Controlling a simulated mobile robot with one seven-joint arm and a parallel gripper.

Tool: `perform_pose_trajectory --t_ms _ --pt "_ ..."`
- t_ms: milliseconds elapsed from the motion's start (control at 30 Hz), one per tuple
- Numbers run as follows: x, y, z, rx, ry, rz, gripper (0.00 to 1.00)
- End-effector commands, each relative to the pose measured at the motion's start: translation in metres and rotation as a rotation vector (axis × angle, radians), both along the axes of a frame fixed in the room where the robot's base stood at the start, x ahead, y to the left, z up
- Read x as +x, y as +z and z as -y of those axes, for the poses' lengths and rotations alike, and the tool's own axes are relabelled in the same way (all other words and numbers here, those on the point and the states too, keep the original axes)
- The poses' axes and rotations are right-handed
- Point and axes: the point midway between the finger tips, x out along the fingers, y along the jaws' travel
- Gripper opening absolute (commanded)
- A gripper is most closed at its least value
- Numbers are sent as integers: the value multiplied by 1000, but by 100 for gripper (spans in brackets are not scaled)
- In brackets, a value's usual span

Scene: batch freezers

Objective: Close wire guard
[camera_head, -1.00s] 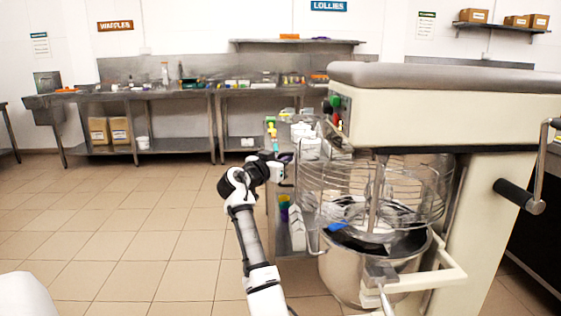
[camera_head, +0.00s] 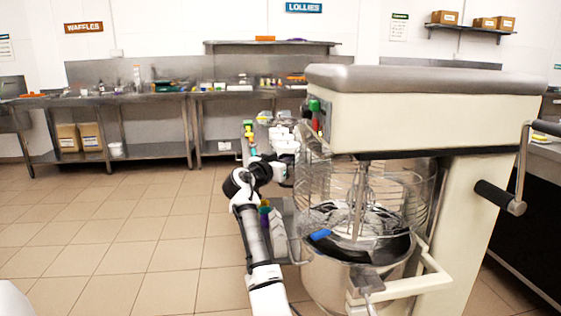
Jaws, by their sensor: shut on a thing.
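The wire guard (camera_head: 408,190) is a round cage of thin metal wires under the head of a large cream mixer (camera_head: 425,125). It surrounds the whisk (camera_head: 358,200) above the steel bowl (camera_head: 330,278). Part of the cage reaches out at the left, beside the mixer's control panel. My gripper (camera_head: 288,172) is at this left edge of the guard, shut on it. The fingertips are small and partly lost against the wires, so the exact hold point is unclear. A blue and black thing (camera_head: 321,236) shows at the bowl's rim.
A cream bowl-support arm (camera_head: 425,285) and a crank with a black handle (camera_head: 500,197) stick out of the mixer. A steel bench with tubs (camera_head: 284,138) stands behind my gripper. Steel counters (camera_head: 160,95) line the back wall. The tiled floor at left is clear.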

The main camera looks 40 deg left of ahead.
Motion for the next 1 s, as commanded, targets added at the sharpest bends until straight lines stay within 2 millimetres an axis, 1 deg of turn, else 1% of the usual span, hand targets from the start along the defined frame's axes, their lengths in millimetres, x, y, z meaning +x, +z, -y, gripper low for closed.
perform_pose_trajectory --t_ms 33,400,433,500,867,1000 --pt "5 -1 7 0 -14 -4 0" --pt "7 -2 10 -1 -20 -7 0" --pt "7 -2 10 -1 -21 -7 11" --pt "7 -2 10 0 -20 -7 19" --pt "6 -1 8 0 -16 -5 19" --pt "1 -2 7 1 -14 -5 19"
